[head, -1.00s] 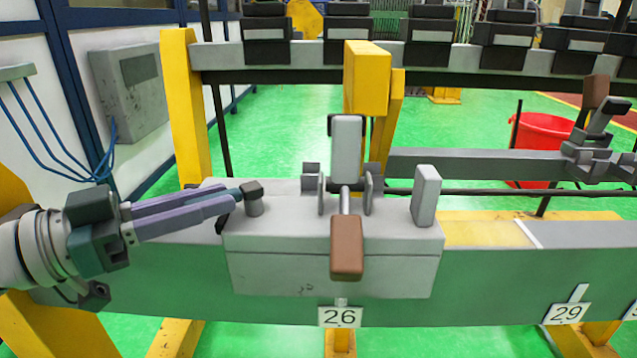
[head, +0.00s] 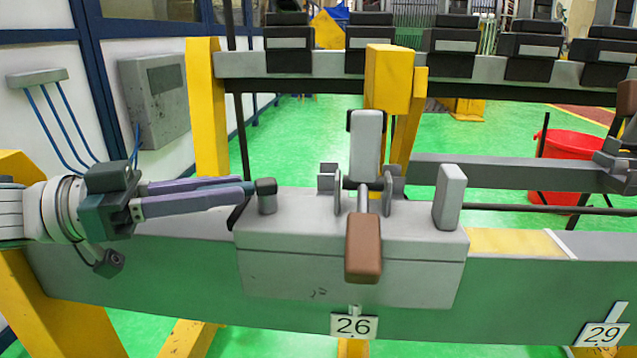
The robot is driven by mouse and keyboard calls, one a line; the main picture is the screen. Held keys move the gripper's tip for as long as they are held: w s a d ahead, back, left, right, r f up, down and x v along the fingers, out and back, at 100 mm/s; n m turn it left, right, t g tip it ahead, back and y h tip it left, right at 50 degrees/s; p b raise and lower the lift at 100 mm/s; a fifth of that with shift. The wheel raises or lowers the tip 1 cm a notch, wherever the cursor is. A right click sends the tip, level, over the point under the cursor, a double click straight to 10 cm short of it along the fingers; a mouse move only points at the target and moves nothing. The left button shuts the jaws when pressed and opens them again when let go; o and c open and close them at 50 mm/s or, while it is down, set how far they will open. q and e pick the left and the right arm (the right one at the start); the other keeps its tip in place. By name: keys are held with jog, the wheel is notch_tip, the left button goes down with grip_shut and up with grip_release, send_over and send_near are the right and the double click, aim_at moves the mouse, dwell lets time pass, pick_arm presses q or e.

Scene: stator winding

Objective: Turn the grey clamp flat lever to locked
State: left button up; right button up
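The grey clamp block (head: 350,270) sits on the long grey beam above the label 26 (head: 354,326). Its lever has a brown grip (head: 363,248) on a thin metal rod and points toward me, hanging over the block's front edge. A grey upright arm (head: 366,145) stands behind it between small grey brackets. A short dark-capped post (head: 266,196) stands at the block's left end. My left gripper (head: 250,188) comes in level from the left, its purple fingers ending at this post, well left of the brown grip. Finger spacing and contact with the post are unclear. My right gripper is out of view.
A grey upright block (head: 449,197) stands at the clamp block's right end. A yellow post (head: 388,80) rises behind the clamp. Label 29 (head: 602,334) marks the beam further right. A red bucket (head: 566,160) stands beyond on the green floor.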

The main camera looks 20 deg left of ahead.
pick_arm(q)
jog(key=o, duration=0.4)
jog(key=v, duration=1)
jog(key=shift+b, duration=0.35)
